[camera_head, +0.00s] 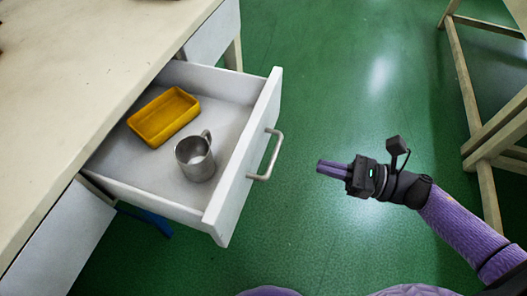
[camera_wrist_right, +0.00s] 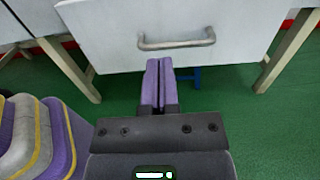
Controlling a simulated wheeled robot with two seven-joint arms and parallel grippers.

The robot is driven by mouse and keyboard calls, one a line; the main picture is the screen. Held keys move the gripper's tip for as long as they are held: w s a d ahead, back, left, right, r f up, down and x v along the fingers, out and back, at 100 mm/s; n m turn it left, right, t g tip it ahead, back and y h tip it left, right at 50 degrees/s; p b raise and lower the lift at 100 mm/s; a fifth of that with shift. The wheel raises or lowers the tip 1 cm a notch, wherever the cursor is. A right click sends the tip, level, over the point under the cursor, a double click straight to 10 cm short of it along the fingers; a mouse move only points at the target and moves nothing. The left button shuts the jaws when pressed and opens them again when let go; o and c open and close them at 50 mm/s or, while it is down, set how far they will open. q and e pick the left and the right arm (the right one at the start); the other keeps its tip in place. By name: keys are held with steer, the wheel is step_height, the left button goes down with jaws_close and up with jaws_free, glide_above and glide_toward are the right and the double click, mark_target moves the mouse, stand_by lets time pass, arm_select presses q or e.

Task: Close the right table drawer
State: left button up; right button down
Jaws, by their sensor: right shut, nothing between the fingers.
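The white table drawer (camera_head: 243,168) is pulled out from the table (camera_head: 70,70) in the head view. Its metal bar handle (camera_head: 268,157) is on the front panel, and it also shows in the right wrist view (camera_wrist_right: 176,43). A yellow tray (camera_head: 163,117) and a metal mug (camera_head: 195,157) stand inside the drawer. My right gripper (camera_head: 319,167) is to the right of the handle, apart from it, with its fingers shut and empty, pointing at the drawer front. In the right wrist view the purple fingertips (camera_wrist_right: 158,63) appear just below the handle. My left gripper is out of view.
Another white drawer front (camera_head: 212,32) is beyond the open one, and a white panel (camera_head: 58,238) is on the near side. Wooden legs of another piece of furniture (camera_head: 462,80) stand at the right. Green floor (camera_head: 345,90) lies free between them.

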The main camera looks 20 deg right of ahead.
mark_target(253, 147)
steer(key=b+x, duration=0.2)
steer(key=x, duration=0.9)
steer(key=shift+w+a, duration=0.5)
steer(key=shift+a, duration=0.1)
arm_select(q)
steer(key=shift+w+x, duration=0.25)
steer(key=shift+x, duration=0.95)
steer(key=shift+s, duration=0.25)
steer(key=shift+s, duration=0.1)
arm_select(e)
steer(key=shift+a, duration=0.1)
